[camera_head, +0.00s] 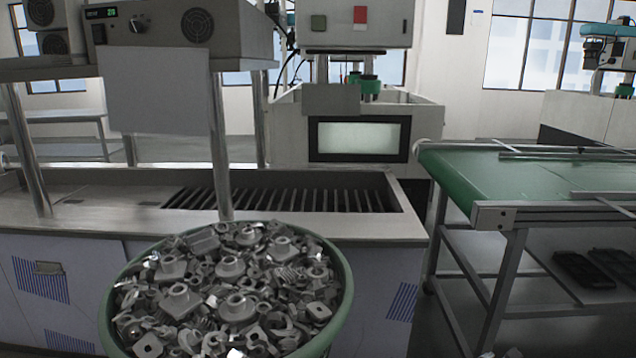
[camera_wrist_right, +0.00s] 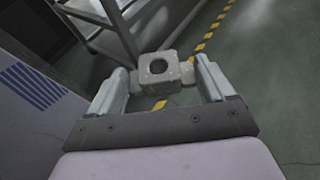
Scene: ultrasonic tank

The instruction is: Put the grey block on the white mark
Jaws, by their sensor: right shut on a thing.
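My right gripper (camera_wrist_right: 164,84) shows in the right wrist view. It is shut on a grey block (camera_wrist_right: 158,69) with a round hole through it, held between the two fingertips. The floor lies below the block in that view. I see no white mark that I can make out for certain in either view.
A green-rimmed tub (camera_head: 346,290) full of grey metal parts stands in front of the tank (camera_head: 410,225) with its slatted bottom. A green conveyor table (camera_head: 480,180) stands at the right. Its legs (camera_head: 497,290) reach the floor. Yellow floor tape (camera_wrist_right: 208,36) shows in the wrist view.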

